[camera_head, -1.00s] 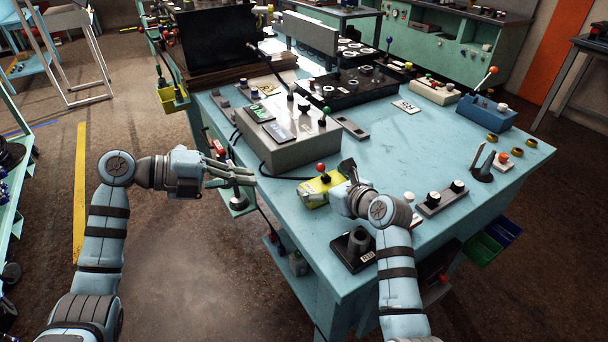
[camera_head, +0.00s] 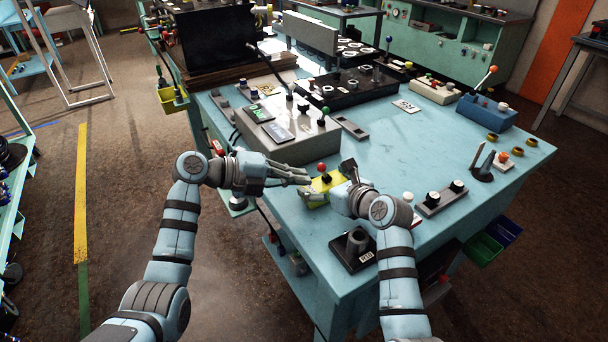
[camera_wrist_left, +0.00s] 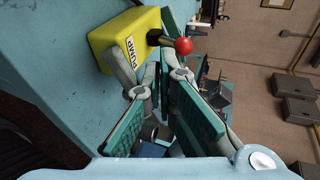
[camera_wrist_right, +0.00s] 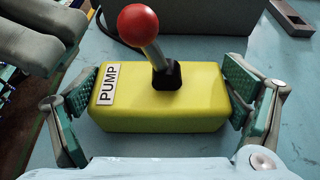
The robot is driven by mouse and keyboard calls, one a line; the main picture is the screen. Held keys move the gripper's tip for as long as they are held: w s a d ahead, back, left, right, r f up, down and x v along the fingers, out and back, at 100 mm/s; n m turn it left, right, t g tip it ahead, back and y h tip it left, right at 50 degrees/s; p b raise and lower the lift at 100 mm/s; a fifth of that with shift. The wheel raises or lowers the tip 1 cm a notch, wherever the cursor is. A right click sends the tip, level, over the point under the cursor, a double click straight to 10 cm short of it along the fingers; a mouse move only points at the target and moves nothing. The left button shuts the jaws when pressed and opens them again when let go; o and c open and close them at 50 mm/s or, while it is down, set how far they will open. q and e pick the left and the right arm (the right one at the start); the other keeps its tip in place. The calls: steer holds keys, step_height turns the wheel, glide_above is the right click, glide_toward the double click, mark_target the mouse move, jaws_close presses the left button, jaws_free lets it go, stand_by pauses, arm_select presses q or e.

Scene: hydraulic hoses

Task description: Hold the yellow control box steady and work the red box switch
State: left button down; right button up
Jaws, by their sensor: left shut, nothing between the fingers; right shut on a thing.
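The yellow control box (camera_head: 325,184) sits on the blue table near its left edge. In the right wrist view it shows a PUMP label (camera_wrist_right: 108,85) and a lever switch with a red ball (camera_wrist_right: 137,25), tilted toward upper left there. My right gripper (camera_wrist_right: 160,108) is shut on the box, one finger pad at each end. My left gripper (camera_head: 308,176) is shut and empty, just left of the box and close to the red-ball lever. In the left wrist view, its fingers (camera_wrist_left: 163,72) lie beside the box (camera_wrist_left: 125,38) and lever (camera_wrist_left: 184,46); contact is unclear.
A large grey console (camera_head: 286,138) stands behind the box. A black joystick base (camera_head: 352,250) lies at the front edge, and a grey two-knob panel (camera_head: 441,198) is to the right. The table's middle right is clear.

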mark_target(324, 165)
arm_select(q)
steer(key=shift+w+d+r, duration=0.1)
steer(key=shift+w+d, duration=0.1)
steer(key=shift+d, duration=0.25)
steer(key=shift+w+d+r, duration=0.1)
steer(key=shift+w+d, duration=0.1)
steer(key=shift+d, duration=0.2)
steer(key=shift+w+d+r+g+y, duration=0.2)
steer(key=shift+d+r+g+y, duration=0.15)
steer(key=shift+y, duration=0.2)
steer(key=shift+w+d+r+g+y, duration=0.15)
steer(key=shift+r+g+y, duration=0.1)
steer(key=shift+g+y, duration=0.25)
steer(key=shift+w+d+r+y, duration=0.1)
steer(key=shift+d+r+y, duration=0.05)
steer(key=shift+r+y, duration=0.1)
steer(key=shift+w+d+r, duration=0.35)
steer(key=shift+d, duration=0.05)
steer(key=shift+w+d+r, duration=0.15)
steer(key=shift+w+d, duration=0.05)
steer(key=shift+d, duration=0.1)
steer(key=shift+w+d+r, duration=0.25)
steer(key=shift+w+d, duration=0.2)
steer(key=shift+d, duration=0.2)
stand_by(3.3)
steer(key=shift+r, duration=0.8)
